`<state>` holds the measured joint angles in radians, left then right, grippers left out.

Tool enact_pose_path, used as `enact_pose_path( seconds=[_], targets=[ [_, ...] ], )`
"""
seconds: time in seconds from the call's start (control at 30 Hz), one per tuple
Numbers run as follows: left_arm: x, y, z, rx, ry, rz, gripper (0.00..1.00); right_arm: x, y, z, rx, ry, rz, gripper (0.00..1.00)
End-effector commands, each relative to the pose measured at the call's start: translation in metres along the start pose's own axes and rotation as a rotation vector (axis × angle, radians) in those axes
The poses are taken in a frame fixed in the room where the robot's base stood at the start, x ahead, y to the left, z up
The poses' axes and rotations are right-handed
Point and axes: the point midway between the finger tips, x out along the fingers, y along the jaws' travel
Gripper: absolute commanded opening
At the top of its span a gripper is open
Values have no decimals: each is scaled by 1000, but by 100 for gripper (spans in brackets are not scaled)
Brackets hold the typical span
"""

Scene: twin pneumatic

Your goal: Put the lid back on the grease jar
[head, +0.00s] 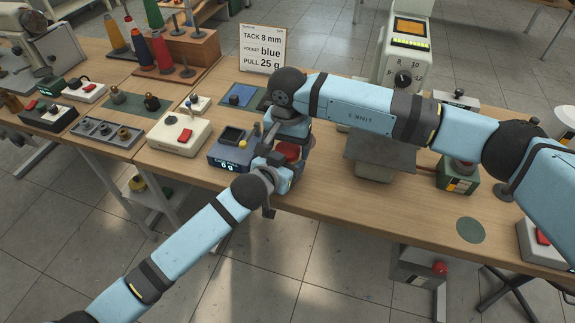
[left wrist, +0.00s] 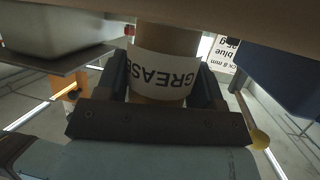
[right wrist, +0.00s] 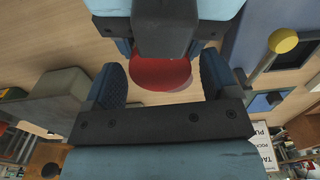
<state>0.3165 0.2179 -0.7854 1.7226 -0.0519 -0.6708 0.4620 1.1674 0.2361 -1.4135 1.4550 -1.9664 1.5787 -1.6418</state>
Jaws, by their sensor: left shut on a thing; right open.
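The grease jar (left wrist: 166,62) is a tan round container with a white GREASE label, upside down in the left wrist view. My left gripper (left wrist: 160,88) is shut around its sides. In the head view the two grippers meet at the table's front edge and mostly hide the jar. A red round surface (head: 290,152) shows between them, and also in the right wrist view (right wrist: 160,75); I cannot tell if it is the lid or how it sits on the jar. My right gripper (right wrist: 165,85) is open around the red surface, coming from above.
A dark blue gauge box (head: 232,152) with a yellow-knobbed lever stands just left of the grippers. A white box with a red switch (head: 180,132) is farther left. A grey machine base (head: 378,160) stands to the right.

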Motion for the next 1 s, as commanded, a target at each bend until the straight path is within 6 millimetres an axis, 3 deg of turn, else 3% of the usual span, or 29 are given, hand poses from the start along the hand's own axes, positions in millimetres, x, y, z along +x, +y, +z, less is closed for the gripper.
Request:
enact_pose_path(
  seconds=[0.2,0.43,0.6,0.83,1.0],
  targets=[
    [0,0,0,0,-1,0,0,0,0,0,0,0,0,81],
    [0,0,0,0,-1,0,0,0,0,0,0,0,0,32],
    [0,0,0,0,-1,0,0,0,0,0,12,0,0,32],
    [0,0,0,0,-1,0,0,0,0,0,242,0,0,32],
    [0,0,0,0,-1,0,0,0,0,0,289,0,0,32]
  ],
)
